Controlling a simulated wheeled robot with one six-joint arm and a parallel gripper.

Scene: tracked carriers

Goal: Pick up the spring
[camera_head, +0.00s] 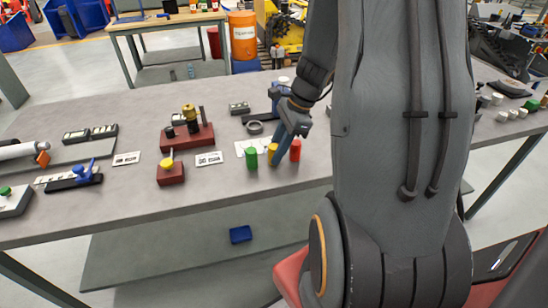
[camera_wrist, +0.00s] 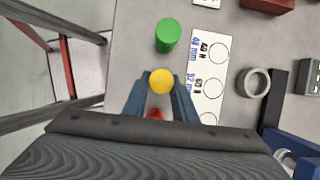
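No bare coil shows; three coloured cylinders stand in a row near the table's front edge and I cannot tell if they are springs. They are a green cylinder (camera_head: 252,158), a yellow cylinder (camera_head: 272,154) and a red cylinder (camera_head: 295,150). My gripper (camera_wrist: 161,80) points down at the row, its two fingers on either side of the yellow cylinder (camera_wrist: 161,82). The fingers sit very close to its sides; whether they press on it is unclear. The green cylinder (camera_wrist: 168,35) stands free ahead of the fingertips. The red one (camera_wrist: 156,113) is mostly hidden behind my gripper.
A white card with printed circles (camera_wrist: 208,62) lies beside the row. A grey ring (camera_wrist: 255,83) lies past it. A red block with a yellow knob (camera_head: 170,172) stands to the left. A blue bin (camera_head: 240,234) sits on the lower shelf. The table (camera_head: 110,205) is bare at front left.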

